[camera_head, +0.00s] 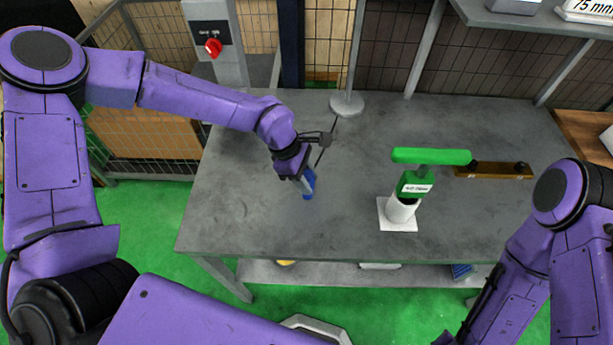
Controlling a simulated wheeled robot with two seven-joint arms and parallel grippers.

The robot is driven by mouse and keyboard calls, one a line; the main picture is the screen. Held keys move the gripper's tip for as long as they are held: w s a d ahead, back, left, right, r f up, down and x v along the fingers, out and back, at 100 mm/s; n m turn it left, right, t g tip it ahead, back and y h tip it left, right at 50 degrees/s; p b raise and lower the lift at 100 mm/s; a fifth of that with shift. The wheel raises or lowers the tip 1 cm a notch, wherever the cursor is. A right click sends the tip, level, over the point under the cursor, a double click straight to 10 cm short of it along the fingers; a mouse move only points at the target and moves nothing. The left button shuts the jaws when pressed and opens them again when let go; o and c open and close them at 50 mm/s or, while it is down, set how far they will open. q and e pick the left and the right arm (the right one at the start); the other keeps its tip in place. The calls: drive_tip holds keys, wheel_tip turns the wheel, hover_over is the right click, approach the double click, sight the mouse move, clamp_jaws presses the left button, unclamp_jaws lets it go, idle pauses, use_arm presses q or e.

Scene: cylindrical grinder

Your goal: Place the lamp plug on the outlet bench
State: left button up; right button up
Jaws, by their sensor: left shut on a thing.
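My left gripper (305,178) hangs over the left middle of the grey bench (240,210). It is shut on a small blue object with a pale part (308,188), which I take for the lamp plug. The wrist hides part of the plug, and I cannot tell whether its lower end touches the bench top. A thin pole on a round grey base (347,103) stands at the back of the bench, perhaps the lamp's stand. Its top is out of view. My right arm comes in at the right, and its gripper is not visible.
A green T-shaped gauge (430,157) stands in a white holder on a white square (398,222). A brown bar (490,170) lies behind it to the right. A shelf (530,18) overhangs the back right. The bench front left is clear.

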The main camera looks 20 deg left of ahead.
use_arm(q)
drive_tip(key=shift+f, duration=0.1)
drive_tip(key=o, duration=1.1)
drive_tip(key=shift+f, duration=0.1)
drive_tip(key=shift+r, duration=0.4)
drive_tip(key=b+v, duration=0.1)
drive_tip(key=v, duration=1)
drive_tip(key=shift+a+r, duration=0.15)
drive_tip(key=shift+r, duration=0.2)
